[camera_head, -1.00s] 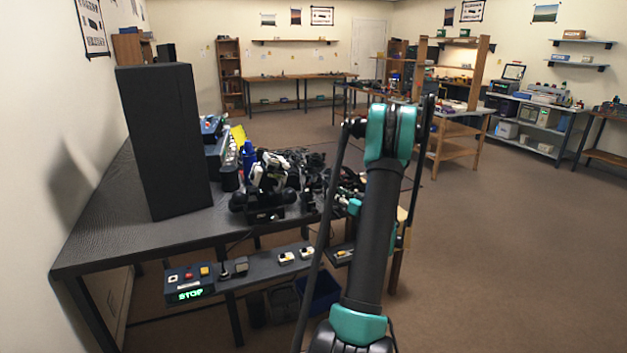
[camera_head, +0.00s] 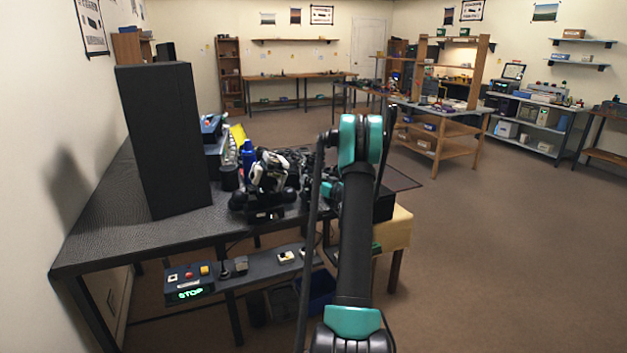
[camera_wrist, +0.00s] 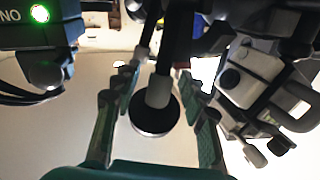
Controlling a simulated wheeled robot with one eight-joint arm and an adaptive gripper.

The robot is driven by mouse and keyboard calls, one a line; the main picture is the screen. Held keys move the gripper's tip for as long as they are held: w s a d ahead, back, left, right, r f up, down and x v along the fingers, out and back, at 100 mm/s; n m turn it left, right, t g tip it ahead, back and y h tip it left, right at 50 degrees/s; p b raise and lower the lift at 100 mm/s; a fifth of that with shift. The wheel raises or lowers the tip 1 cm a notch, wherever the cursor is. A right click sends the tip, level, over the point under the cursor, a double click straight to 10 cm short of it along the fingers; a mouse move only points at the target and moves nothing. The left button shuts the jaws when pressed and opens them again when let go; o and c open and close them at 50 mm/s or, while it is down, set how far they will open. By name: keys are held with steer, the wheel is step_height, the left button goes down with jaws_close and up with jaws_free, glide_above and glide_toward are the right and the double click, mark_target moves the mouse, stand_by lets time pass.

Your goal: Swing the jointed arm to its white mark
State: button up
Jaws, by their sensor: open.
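In the wrist view, my gripper (camera_wrist: 167,82) is open, with one green finger on each side of a dark rod. The rod has a pale grey collar and ends in a round black disc (camera_wrist: 155,118). It looks like part of the jointed arm, but I cannot be sure. The disc lies between the fingers, and a gap shows on each side. A black-and-white device (camera_wrist: 250,75) stands to the right of the fingers; it may be the one on the table in the head view (camera_head: 268,178). I cannot make out the white mark. My own arm hides the gripper in the head view.
A dark box with a green light (camera_wrist: 39,13) is at the wrist view's upper left. In the head view, a tall black panel (camera_head: 165,140) stands on the dark table (camera_head: 120,235). Open floor lies right.

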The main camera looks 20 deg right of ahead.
steer(key=shift+w, duration=0.1)
jaws_close()
stand_by(0.3)
